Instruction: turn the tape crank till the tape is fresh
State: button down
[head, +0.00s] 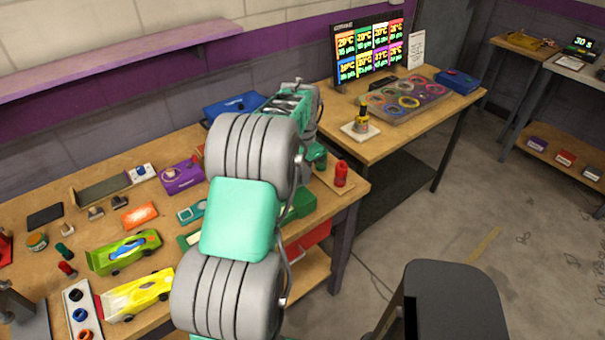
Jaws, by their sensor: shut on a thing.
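My arm (240,220) fills the middle of the head view and reaches over the workbench. Its far wrist part (292,103) bends down behind the large grey joint. My gripper's fingers are hidden behind my own arm, so their grip does not show. I cannot make out the tape crank or the tape. A green block-like thing (300,205) shows partly to the right of my arm, but I cannot tell what it is.
The workbench (200,145) holds a green car (124,252), a yellow car (138,295), a purple box (181,177) and a red bottle (341,174). A second table (350,105) carries a screen (372,50) and a tray of colored rings (408,98). Floor at right is mostly clear.

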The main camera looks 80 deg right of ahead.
dwell(0.4)
jog(key=c, duration=1.4)
grip_release()
jog(key=shift+o, duration=0.2)
notch_tip(320, 180, up, 8)
jog(key=shift+f+b, duration=0.1)
jog(key=shift+b, duration=0.4)
